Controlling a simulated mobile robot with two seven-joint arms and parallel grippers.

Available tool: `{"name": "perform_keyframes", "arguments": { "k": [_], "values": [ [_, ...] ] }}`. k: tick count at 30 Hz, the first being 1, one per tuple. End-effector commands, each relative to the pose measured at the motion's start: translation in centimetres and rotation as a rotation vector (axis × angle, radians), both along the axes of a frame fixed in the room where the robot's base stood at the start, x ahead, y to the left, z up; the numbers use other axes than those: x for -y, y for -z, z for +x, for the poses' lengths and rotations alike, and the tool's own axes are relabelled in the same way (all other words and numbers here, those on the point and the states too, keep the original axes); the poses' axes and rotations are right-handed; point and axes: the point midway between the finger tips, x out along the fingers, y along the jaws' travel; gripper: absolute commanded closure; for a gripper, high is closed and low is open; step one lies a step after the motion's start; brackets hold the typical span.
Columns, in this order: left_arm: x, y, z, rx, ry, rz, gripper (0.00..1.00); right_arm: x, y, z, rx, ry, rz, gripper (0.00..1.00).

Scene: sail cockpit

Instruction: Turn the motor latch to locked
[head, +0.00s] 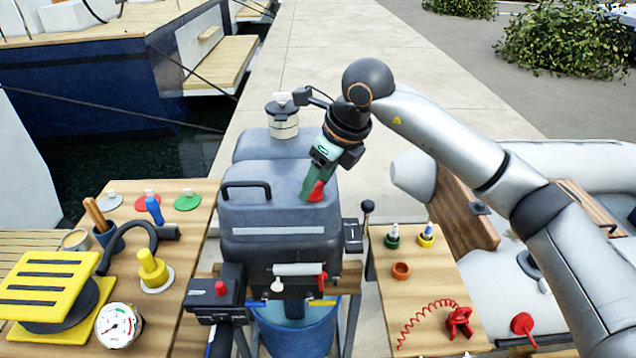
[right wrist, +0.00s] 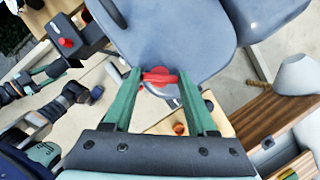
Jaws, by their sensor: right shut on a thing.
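The grey-blue outboard motor (head: 280,205) stands at the middle of the head view, with a black carry handle on its cowling. My right gripper (head: 314,192) comes down from above over the cowling's right part. Its green fingers are shut on the red motor latch (right wrist: 160,78), which lies crosswise between the fingertips at the cowling's edge in the right wrist view. A bit of red (head: 317,191) shows at the fingertips in the head view. The fingers partly hide the latch, and I cannot tell whether it is locked.
A wooden table (head: 190,240) at the left holds a gauge (head: 118,325) and a yellow-topped block (head: 45,285). A right table (head: 425,275) holds small pots and a red coiled cord (head: 425,318). A blue bucket (head: 295,335) stands under the motor. An inflatable boat (head: 590,165) lies at right.

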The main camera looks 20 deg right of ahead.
Motion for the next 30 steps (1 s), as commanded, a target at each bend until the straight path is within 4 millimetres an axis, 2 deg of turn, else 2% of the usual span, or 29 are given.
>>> {"name": "perform_keyframes", "arguments": {
  "k": [18, 30],
  "values": [
    [1.1, 1.4, 1.0, 0.003, 0.022, -0.011, 0.5, -0.4, 0.1, -0.1, 0.004, 0.574, 0.0, 0.98],
    [1.9, 2.1, 0.8, -0.008, 0.039, -0.019, 0.5, -0.5, 0.0, -0.1, 0.002, 0.824, 0.001, 0.98]
  ]
}}
